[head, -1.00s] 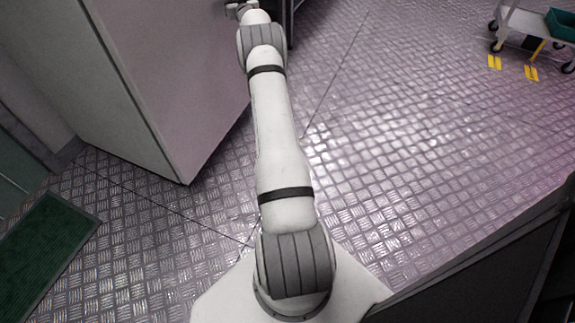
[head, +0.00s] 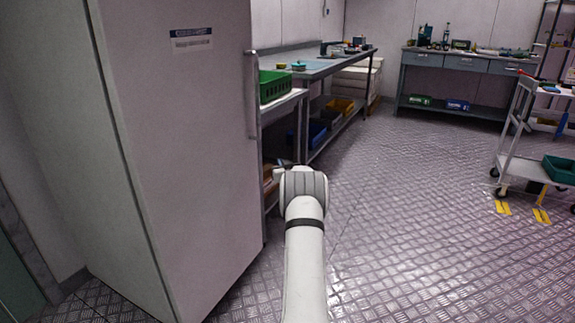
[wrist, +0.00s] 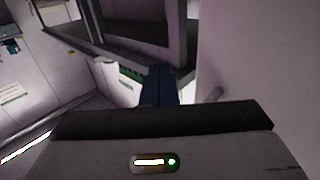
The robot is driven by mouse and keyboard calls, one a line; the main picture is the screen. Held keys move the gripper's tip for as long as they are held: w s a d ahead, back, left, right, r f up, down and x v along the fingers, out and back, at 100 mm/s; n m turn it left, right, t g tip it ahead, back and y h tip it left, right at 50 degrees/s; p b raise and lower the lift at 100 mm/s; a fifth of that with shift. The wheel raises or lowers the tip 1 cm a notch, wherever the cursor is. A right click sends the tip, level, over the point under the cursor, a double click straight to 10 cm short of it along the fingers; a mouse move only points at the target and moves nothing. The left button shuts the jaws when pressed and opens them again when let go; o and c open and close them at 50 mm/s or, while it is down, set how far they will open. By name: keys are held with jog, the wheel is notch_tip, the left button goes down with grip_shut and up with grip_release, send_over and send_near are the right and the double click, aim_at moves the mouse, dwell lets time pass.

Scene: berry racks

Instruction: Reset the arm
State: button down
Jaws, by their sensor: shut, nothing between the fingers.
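My arm (head: 305,255) reaches forward from the bottom of the head view, with its grey-capped joint (head: 304,187) just right of the tall cabinet. My gripper is mostly hidden behind that joint in the head view. In the wrist view, the dark blue fingers of my gripper (wrist: 158,85) show close together, past a dark bar. They are shut and hold nothing that I can see.
A tall pale cabinet (head: 195,120) with a vertical handle (head: 252,95) stands close on the left. A green crate (head: 274,86) sits on a bench beyond it. A cart (head: 520,165) stands at right. Open metal floor (head: 420,220) lies between.

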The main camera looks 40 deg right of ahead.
jog(key=shift+s+d+f, duration=0.1)
jog(key=shift+s+d, duration=0.15)
jog(key=shift+s, duration=0.5)
jog(key=shift+s+d+f, duration=0.1)
jog(key=shift+s+d, duration=0.15)
jog(key=shift+s, duration=0.45)
